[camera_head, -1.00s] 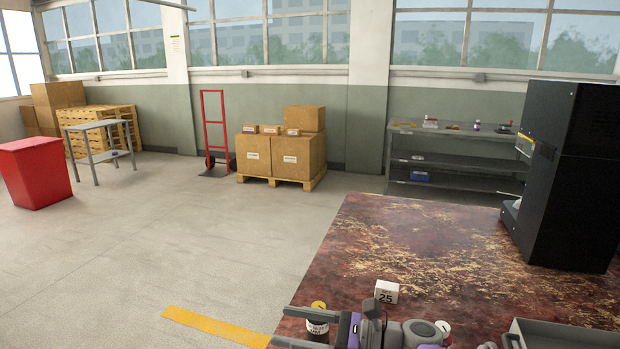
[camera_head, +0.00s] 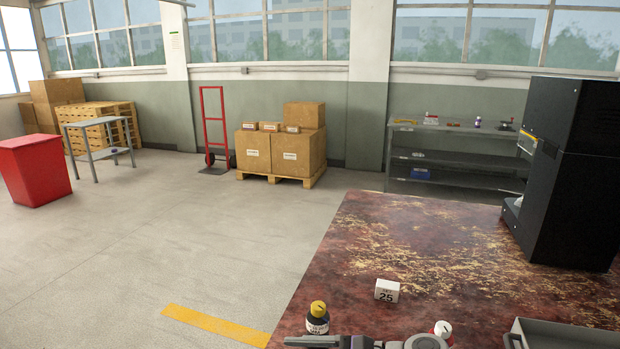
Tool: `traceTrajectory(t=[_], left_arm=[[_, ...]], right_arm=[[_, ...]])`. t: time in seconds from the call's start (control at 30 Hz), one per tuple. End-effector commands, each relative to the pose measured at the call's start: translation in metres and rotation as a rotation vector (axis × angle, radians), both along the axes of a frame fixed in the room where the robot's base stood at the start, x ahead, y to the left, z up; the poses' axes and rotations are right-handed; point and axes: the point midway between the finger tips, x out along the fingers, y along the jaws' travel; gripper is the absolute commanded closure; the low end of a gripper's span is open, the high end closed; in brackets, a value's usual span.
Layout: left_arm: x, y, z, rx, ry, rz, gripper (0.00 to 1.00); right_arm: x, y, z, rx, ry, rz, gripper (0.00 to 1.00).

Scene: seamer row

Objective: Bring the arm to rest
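One gripper of mine, which I take to be the right (camera_head: 315,341), shows at the bottom edge. Its arm comes in from the lower right and the gripper points left. Only one finger and part of the body are in frame, so its opening is hidden. A dark bottle with a yellow cap and white label (camera_head: 317,319) stands upright on the table just beyond that finger. I cannot tell whether they touch. My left gripper is not in view.
The mottled red-brown table (camera_head: 400,235) holds a white block marked 25 (camera_head: 387,290), a white container with a red part (camera_head: 442,329), a grey tray (camera_head: 560,327) and a tall black machine (camera_head: 570,180). The table's middle is clear.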

Motion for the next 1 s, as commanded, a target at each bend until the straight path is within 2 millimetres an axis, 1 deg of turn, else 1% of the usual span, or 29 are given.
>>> traceTrajectory(t=[0.03,0.17,0.2,0.27,0.3,0.37,0.4,0.5,0.6,0.7,0.73,0.8,0.97,1.0], left_arm=[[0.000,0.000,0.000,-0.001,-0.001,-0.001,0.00],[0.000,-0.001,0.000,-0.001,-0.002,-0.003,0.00],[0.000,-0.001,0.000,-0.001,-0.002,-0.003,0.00],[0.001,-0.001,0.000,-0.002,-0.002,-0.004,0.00],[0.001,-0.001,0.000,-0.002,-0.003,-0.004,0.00],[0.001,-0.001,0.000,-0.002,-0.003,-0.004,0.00],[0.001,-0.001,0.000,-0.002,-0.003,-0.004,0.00],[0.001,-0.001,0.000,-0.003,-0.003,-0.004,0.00],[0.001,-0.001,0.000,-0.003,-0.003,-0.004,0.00],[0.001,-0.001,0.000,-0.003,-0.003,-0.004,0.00],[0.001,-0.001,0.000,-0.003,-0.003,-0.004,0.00],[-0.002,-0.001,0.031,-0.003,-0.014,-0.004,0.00],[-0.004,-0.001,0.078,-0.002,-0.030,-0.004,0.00],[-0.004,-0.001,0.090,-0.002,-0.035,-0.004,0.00]], right_arm=[[-0.017,-0.004,-0.015,-0.095,-0.062,0.018,0.26],[-0.058,-0.026,-0.061,-0.386,-0.258,0.103,0.26],[-0.073,-0.036,-0.077,-0.486,-0.328,0.144,0.26],[-0.096,-0.055,-0.101,-0.649,-0.437,0.223,0.26],[-0.111,-0.069,-0.117,-0.758,-0.512,0.288,0.26],[-0.131,-0.091,-0.137,-0.910,-0.615,0.391,0.26],[-0.143,-0.106,-0.149,-1.002,-0.677,0.464,0.26],[-0.168,-0.139,-0.173,-1.196,-0.809,0.647,0.26],[-0.188,-0.169,-0.190,-1.357,-0.918,0.831,0.26],[-0.205,-0.197,-0.202,-1.495,-1.008,1.028,0.26],[-0.210,-0.205,-0.206,-1.533,-1.032,1.092,0.26],[-0.208,-0.202,-0.172,-1.527,-1.033,1.064,0.26],[-0.210,-0.202,-0.124,-1.536,-1.042,1.050,0.26],[-0.210,-0.202,-0.112,-1.539,-1.045,1.048,0.26]])
